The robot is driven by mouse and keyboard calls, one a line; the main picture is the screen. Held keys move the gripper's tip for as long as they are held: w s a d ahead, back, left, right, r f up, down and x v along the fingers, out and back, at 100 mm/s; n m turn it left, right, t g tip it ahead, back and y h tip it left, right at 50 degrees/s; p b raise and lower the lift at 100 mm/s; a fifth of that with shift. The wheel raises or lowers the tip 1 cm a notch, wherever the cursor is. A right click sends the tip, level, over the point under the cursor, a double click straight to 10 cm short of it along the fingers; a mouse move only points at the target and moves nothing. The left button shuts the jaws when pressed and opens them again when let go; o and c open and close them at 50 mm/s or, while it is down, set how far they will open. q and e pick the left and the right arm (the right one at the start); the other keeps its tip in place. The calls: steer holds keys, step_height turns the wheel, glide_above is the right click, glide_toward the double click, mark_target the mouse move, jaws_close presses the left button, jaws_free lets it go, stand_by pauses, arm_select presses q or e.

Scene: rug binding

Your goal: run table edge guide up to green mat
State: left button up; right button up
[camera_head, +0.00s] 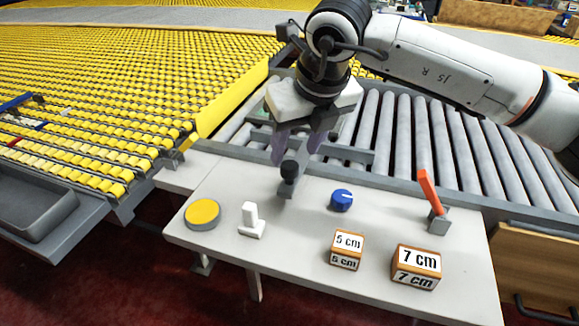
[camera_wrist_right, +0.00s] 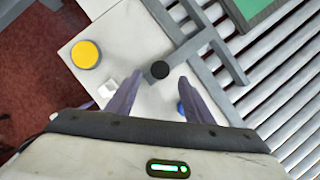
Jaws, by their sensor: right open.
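The table edge guide is a grey bar frame with a crosspiece (camera_wrist_right: 228,62) lying over the rollers, and its arm carries a black knob (camera_head: 289,171). The knob also shows in the wrist view (camera_wrist_right: 160,69), between the fingertips. A corner of the green mat (camera_wrist_right: 258,10) lies on the rollers at the upper right of the wrist view, apart from the crosspiece. In the head view my right gripper mostly hides the mat. My right gripper (camera_head: 297,155) is open, its purple fingers pointing down at the knob; contact cannot be told. My left gripper is not in view.
The white panel (camera_head: 205,232) holds a yellow button (camera_head: 202,214), a white switch (camera_head: 250,220), a blue dial (camera_head: 341,199) and an orange lever (camera_head: 429,192). Blocks marked 5 cm (camera_head: 346,250) and 7 cm (camera_head: 416,267) stand at its front. A yellow roller bed (camera_head: 130,80) lies left.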

mark_target(290, 165)
steer(key=x, duration=0.7)
steer(key=shift+w+f, duration=0.1)
steer(key=shift+f, duration=0.05)
